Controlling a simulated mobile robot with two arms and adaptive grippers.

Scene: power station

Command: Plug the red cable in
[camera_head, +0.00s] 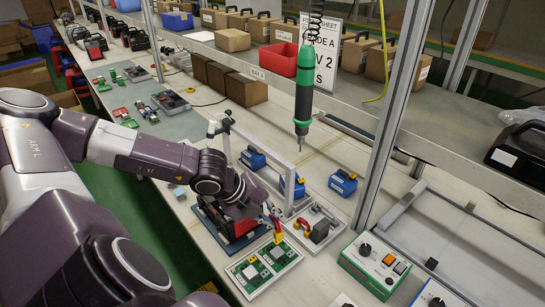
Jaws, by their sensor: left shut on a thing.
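My left gripper (267,214) reaches in from the left over the bench and is shut on the red cable (274,223). A small yellow plug (279,238) shows just below the fingertips, above the far edge of a pale tray with green circuit boards (262,270). I cannot tell whether the plug touches the tray or a board. Right of it, a grey fixture (321,229) has a red and yellow piece beside a dark block. My right gripper is not in view.
A green screwdriver (304,90) hangs above the bench. Blue packs (343,182) stand behind the grey fixture. A green-fronted control box (372,265) is at right, and a metal post (390,120) rises behind it.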

